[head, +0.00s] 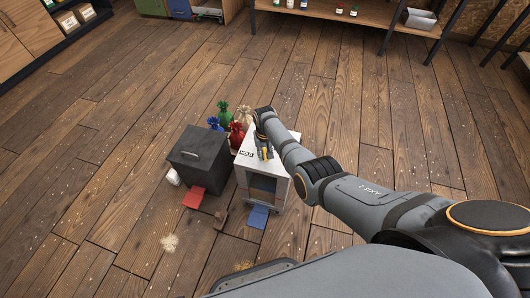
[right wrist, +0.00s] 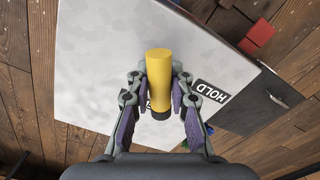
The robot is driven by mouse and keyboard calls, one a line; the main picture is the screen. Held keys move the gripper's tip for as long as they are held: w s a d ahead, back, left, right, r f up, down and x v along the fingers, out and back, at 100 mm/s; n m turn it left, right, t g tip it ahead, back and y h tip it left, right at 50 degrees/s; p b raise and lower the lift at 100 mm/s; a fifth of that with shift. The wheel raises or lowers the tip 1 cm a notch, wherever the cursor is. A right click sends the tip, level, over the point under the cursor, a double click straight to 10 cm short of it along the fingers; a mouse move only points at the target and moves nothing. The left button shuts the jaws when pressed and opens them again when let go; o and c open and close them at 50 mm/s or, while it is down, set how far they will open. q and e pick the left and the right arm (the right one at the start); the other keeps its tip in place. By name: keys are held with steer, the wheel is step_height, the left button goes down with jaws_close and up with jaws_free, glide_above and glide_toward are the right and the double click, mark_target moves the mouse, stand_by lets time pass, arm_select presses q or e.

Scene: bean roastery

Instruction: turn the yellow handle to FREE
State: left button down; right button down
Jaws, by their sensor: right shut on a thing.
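The yellow handle (right wrist: 158,70) is a short cylinder with a black end, on the pale top of a white cabinet (head: 277,174). In the head view a little of the handle (head: 269,154) shows below my right gripper (head: 264,151). In the right wrist view my right gripper (right wrist: 159,95) is shut on the handle, one finger on each side. A black HOLD label (right wrist: 211,92) lies to the right of the handle there, apart from it. A second label (right wrist: 148,104) is mostly hidden by the handle and a finger; I cannot read it. My left gripper is out of view.
A dark grey box (head: 199,157) stands left of the cabinet. Red, green, blue and beige sacks (head: 236,133) stand behind them. A red flap (head: 194,197) and a blue flap (head: 258,216) are low in front. The wooden floor (head: 100,190) at left is mostly clear.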

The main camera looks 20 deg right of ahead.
steer(key=m, duration=0.2)
steer(key=shift+m, duration=0.4)
steer(key=m+p, duration=0.1)
steer(key=m, duration=0.2)
steer(key=shift+m, duration=0.3)
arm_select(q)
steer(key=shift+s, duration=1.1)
arm_select(e)
steer(key=shift+m, duration=0.5)
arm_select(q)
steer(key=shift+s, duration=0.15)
arm_select(e)
steer(key=c, duration=1.1)
jaws_free()
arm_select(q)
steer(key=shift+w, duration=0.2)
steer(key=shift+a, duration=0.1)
